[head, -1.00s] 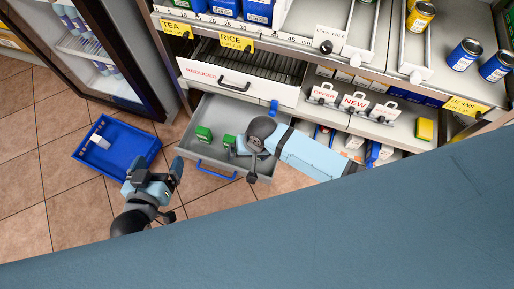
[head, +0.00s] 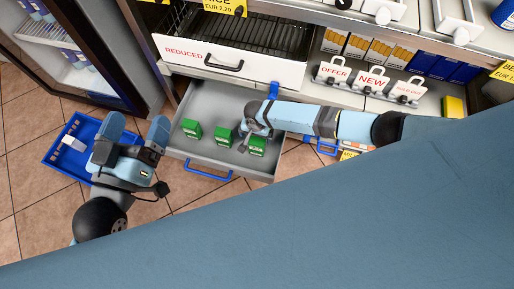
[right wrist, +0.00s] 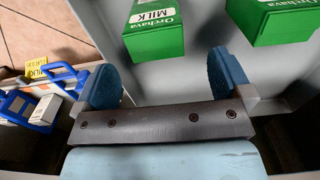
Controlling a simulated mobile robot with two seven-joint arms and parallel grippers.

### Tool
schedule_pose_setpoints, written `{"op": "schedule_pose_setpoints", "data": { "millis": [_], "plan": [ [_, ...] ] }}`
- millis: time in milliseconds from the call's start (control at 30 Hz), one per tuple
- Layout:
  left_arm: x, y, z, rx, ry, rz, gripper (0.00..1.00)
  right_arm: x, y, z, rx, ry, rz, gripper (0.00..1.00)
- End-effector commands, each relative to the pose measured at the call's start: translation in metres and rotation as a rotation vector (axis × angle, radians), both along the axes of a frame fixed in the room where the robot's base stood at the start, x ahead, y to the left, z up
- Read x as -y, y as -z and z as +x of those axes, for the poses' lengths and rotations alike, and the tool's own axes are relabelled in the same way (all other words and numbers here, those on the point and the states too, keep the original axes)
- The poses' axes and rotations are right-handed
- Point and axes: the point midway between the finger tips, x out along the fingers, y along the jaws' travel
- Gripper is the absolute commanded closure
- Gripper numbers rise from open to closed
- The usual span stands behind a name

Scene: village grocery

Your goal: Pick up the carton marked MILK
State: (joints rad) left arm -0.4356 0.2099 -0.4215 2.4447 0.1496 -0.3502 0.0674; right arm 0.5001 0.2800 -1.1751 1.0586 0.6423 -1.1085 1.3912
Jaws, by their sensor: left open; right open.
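Three small green cartons stand in the open grey drawer in the head view: a left one (head: 191,128), a middle one (head: 224,136) and a right one (head: 257,146). Their print is too small to read there. In the right wrist view, a green carton (right wrist: 154,35) reads "Orchava MILK"; another green carton (right wrist: 272,22) beside it shows "Orchava", its other print cut off. My right gripper (right wrist: 165,76) is open and empty, its fingers apart from the cartons. In the head view it (head: 245,128) is over the drawer near the right carton. My left gripper (head: 137,128) is open and empty, left of the drawer.
The grey drawer (head: 208,98) is pulled out below a drawer marked REDUCED (head: 225,60). A blue crate (head: 58,152) with a white item sits on the tiled floor at left. A glass-door cooler (head: 85,60) stands behind it. Shelves fill the right.

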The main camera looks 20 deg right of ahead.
Motion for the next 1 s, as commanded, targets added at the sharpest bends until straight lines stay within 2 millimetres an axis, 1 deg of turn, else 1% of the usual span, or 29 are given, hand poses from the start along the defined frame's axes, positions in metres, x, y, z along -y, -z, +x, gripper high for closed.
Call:
{"op": "schedule_pose_setpoints", "data": {
  "millis": [33, 100, 267, 433, 500, 600, 667, 900, 933, 967, 1000],
  "plan": [
    [0.000, 0.010, 0.000, -0.014, 0.006, 0.010, 0.08, -0.001, 0.012, 0.000, -0.001, -0.001, -0.001, 0.03],
    [0.001, 0.016, 0.000, -0.034, 0.012, 0.020, 0.08, -0.001, 0.019, 0.001, 0.001, -0.001, 0.000, 0.03],
    [0.002, 0.023, 0.000, -0.058, 0.021, 0.033, 0.08, 0.000, 0.027, 0.000, 0.001, -0.002, -0.001, 0.03],
    [0.003, 0.051, 0.000, -0.119, 0.045, 0.072, 0.08, 0.002, 0.053, -0.005, 0.001, -0.004, -0.002, 0.03],
    [0.003, 0.058, 0.000, -0.133, 0.054, 0.090, 0.08, 0.003, 0.063, -0.007, 0.001, -0.003, -0.002, 0.03],
    [0.000, 0.054, 0.006, -0.077, 0.047, 0.119, 0.08, 0.002, 0.072, -0.006, 0.001, -0.002, 0.000, 0.03],
    [-0.001, 0.052, 0.007, -0.060, 0.045, 0.130, 0.08, 0.002, 0.075, -0.006, 0.001, -0.002, -0.001, 0.03],
    [-0.002, 0.049, 0.008, -0.049, 0.043, 0.137, 0.08, 0.002, 0.075, -0.007, 0.001, -0.002, 0.001, 0.03],
    [-0.002, 0.049, 0.008, -0.049, 0.043, 0.137, 0.08, 0.002, 0.075, -0.007, 0.001, -0.002, 0.001, 0.08],
    [-0.002, 0.049, 0.008, -0.049, 0.043, 0.137, 0.08, 0.002, 0.075, -0.007, 0.001, -0.002, 0.001, 0.15],
    [-0.002, 0.049, 0.008, -0.050, 0.043, 0.136, 0.08, 0.002, 0.075, -0.007, 0.001, -0.002, 0.001, 0.24]
  ]
}}
